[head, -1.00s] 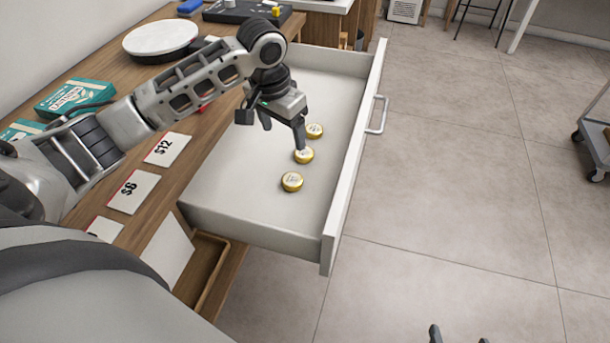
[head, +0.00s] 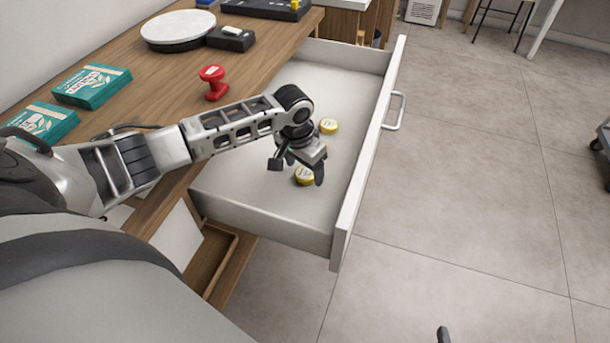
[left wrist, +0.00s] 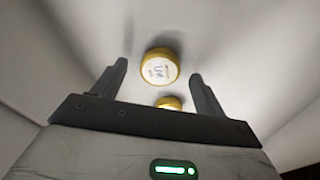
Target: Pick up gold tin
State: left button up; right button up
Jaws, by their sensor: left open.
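Gold tins with white lids lie in the open drawer. The far tin (head: 328,126) is clear. The near tin (head: 305,175) is partly covered by my left gripper (head: 297,168). The middle tin is mostly hidden behind the gripper. In the left wrist view, one gold tin (left wrist: 160,67) shows between and beyond the open fingers of my left gripper (left wrist: 158,84). Another tin (left wrist: 169,103) is partly cut off by the gripper body. The left gripper is open and holds nothing. Only a dark tip of my right gripper (head: 443,335) shows at the bottom edge.
The white drawer (head: 265,222) has raised walls around the tins and a handle (head: 395,111) on its front.

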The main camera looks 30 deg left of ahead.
pick_arm(q)
jog(key=shift+w+f, duration=0.1)
jog(key=shift+f, duration=0.5)
jog(key=c, duration=1.1)
jog(key=shift+o, duration=0.2)
jog(key=shift+r, duration=0.1)
